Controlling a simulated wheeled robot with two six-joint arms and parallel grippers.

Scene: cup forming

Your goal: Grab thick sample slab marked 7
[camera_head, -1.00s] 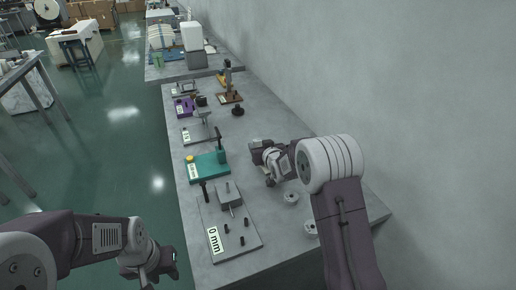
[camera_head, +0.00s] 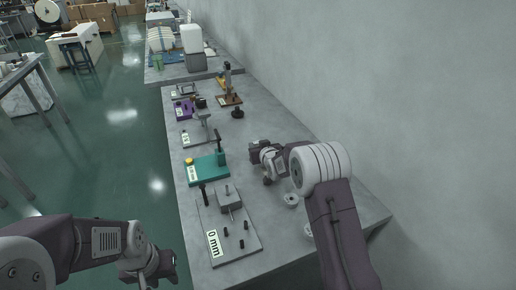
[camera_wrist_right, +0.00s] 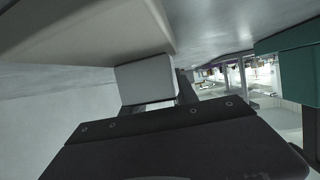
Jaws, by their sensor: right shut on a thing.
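My right gripper (camera_head: 258,160) is low over the table's right half, beside the teal fixture. It is shut on a light grey block-like piece (camera_wrist_right: 145,80), seen at close range in the right wrist view. No number shows on this piece, so I cannot tell whether it is the slab marked 7. In the head view the held piece is hidden by the gripper and arm. My left gripper (camera_head: 168,268) hangs off the table at the lower left, and I cannot tell whether its jaws are open.
A teal fixture (camera_head: 207,170) and a grey plate marked 0 mm (camera_head: 228,245) stand along the table's left edge. Two round grey pieces (camera_head: 291,201) lie at the right, partly near my arm. More fixtures stand further back; a wall (camera_head: 400,100) bounds the right.

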